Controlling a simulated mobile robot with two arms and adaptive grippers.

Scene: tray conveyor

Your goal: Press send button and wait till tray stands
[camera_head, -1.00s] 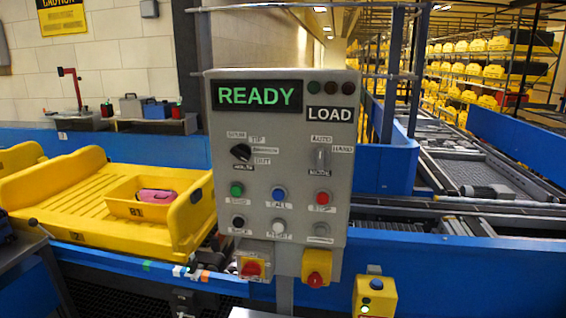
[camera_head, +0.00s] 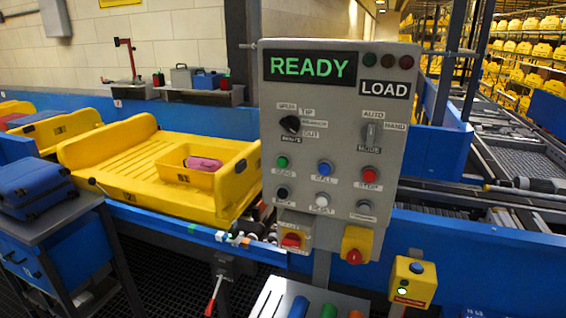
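The control panel (camera_head: 340,145) stands upright in the middle of the view. Its display (camera_head: 313,67) reads READY in green, and a smaller sign beside it (camera_head: 385,88) reads LOAD. The green button (camera_head: 282,162) sits at the left of the upper button row, above a label that seems to read SEND. A blue button (camera_head: 324,168) and a red button (camera_head: 370,175) are to its right. A large yellow tray (camera_head: 120,160) rests on the conveyor left of the panel. It holds a smaller yellow bin (camera_head: 195,180) with a pink item (camera_head: 204,163). Neither gripper shows.
A grey cart (camera_head: 65,205) with a blue suitcase (camera_head: 28,188) stands at the left. A yellow box with a lit button (camera_head: 408,282) is at the lower right. More yellow trays stand farther left. Coloured cylinders (camera_head: 328,311) lie at the bottom edge.

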